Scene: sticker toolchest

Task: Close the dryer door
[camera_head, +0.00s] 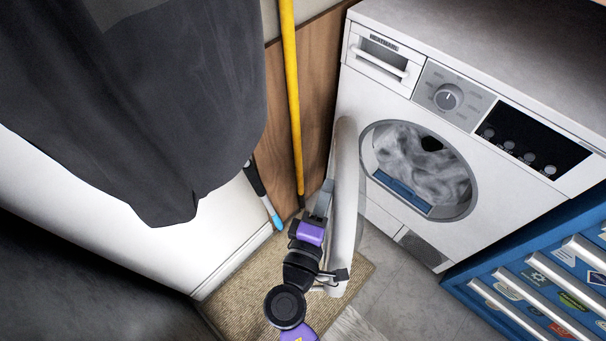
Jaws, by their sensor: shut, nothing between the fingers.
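The white dryer (360,112) stands at the upper right. Its round door opening shows grey laundry (415,160) inside. The dryer door (346,190) stands wide open, swung out on the left side of the opening and seen nearly edge-on. My gripper (325,196) is at the door's left side, the side away from the opening. It is shut with nothing held. It overlaps the door in the picture; I cannot tell whether it touches. The door's far face is mostly hidden.
A blue tool chest (483,280) with stickers stands at the lower right. A dark cloth (140,90) hangs over a white appliance (120,225) at the left. A yellow pole (291,90) leans by the wooden panel. A woven mat (235,305) lies below; grey floor is clear before the dryer.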

